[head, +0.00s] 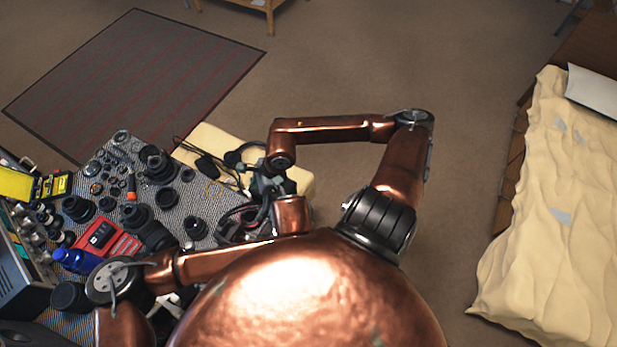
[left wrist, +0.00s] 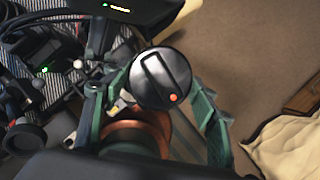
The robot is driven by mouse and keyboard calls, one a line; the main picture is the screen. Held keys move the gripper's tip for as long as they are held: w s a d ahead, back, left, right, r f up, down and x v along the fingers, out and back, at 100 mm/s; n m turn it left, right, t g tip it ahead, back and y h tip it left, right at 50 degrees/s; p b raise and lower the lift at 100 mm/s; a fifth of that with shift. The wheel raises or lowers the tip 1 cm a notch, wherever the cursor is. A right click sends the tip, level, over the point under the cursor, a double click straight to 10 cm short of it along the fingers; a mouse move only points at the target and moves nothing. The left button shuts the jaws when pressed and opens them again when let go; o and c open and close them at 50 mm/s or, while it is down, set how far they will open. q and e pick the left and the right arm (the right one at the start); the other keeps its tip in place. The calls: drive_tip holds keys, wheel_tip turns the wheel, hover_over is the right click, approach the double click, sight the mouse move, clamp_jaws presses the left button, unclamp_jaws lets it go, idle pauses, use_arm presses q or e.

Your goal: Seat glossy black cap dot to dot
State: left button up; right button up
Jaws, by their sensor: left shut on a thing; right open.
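A glossy black round cap (left wrist: 162,78) with a raised bar across its face and an orange-red dot near its lower edge shows in the left wrist view. The green fingers of my left gripper (left wrist: 160,88) are shut on its sides. I cannot make out the left gripper or the cap in the head view. My right gripper (head: 264,188) is open at the right end of the table, below the bent right arm. Its fingertips are too small to see clearly. I cannot tell which part carries the matching dot.
The patterned table (head: 170,225) is crowded with dark lens parts, a red device (head: 108,240) and a blue bottle (head: 75,261). A cream-coloured pad (head: 205,140) lies at its right end. Open floor (head: 460,140) separates it from the bed (head: 550,215).

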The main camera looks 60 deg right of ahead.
use_arm(q)
drive_tip(key=shift+n, duration=0.6)
drive_tip(key=a+f, duration=0.1)
drive_tip(key=f, duration=0.1)
drive_tip(key=w+a+f, duration=0.1)
drive_tip(key=a+f, duration=0.1)
drive_tip(key=shift+w+a, duration=0.1)
drive_tip(key=shift+a, duration=0.15)
drive_tip(key=shift+f, duration=1.5)
drive_tip(key=shift+f, duration=0.8)
idle(0.8)
